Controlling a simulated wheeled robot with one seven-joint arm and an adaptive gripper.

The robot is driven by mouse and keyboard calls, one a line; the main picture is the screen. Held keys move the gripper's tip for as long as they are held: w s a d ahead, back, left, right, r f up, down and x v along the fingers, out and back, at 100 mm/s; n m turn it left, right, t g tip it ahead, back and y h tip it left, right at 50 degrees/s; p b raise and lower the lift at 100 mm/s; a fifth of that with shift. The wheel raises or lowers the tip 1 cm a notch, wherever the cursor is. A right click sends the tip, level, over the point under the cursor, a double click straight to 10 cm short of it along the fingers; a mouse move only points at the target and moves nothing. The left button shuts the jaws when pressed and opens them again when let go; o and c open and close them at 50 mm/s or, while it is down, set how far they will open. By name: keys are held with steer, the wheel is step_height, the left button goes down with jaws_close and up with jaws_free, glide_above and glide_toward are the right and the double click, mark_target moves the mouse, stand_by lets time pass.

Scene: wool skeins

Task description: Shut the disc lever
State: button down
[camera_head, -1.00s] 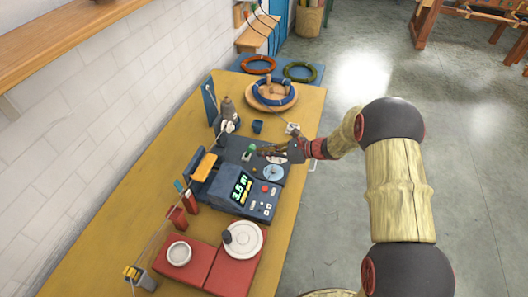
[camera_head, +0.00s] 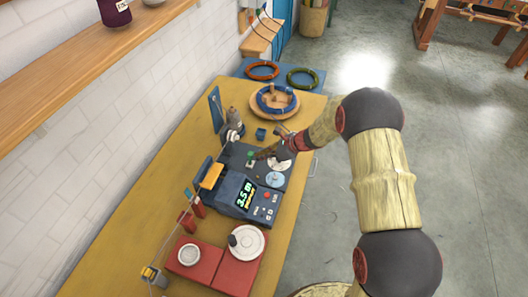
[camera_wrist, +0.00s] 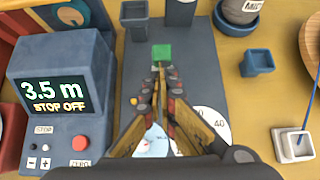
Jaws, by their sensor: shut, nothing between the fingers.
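My gripper (camera_head: 256,156) is shut and empty over the dark plate (camera_wrist: 208,75) beside the counter. In the wrist view, its fingertips (camera_wrist: 160,68) meet just below a small green block (camera_wrist: 162,53); whether they touch it is unclear. A pale blue disc (camera_wrist: 152,142) and a white numbered dial (camera_wrist: 213,122) lie partly hidden under my fingers. The counter (camera_wrist: 60,75) reads 3.5 m, STOP OFF.
Left of the plate in the wrist view is the counter with a red button (camera_wrist: 81,143). A small blue cup (camera_wrist: 257,63) and a white square holder (camera_wrist: 293,145) stand on the right. In the head view, a wooden holder (camera_head: 289,110) carries blue wool; red blocks (camera_head: 231,275) are at the front.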

mark_target(252, 154)
steer(key=a+h+p, duration=0.1)
steer(key=p, duration=0.2)
steer(key=a+r+g+h+p, duration=0.1)
steer(key=p, duration=0.2)
steer(key=shift+w+r+h, duration=0.25)
steer(key=shift+w+h, duration=0.05)
steer(key=shift+w, duration=0.05)
steer(key=shift+f, duration=0.2)
steer(key=shift+w+r, duration=0.1)
steer(key=shift+r, duration=0.05)
steer(key=shift+r+p, duration=0.6)
steer(key=shift+r, duration=0.1)
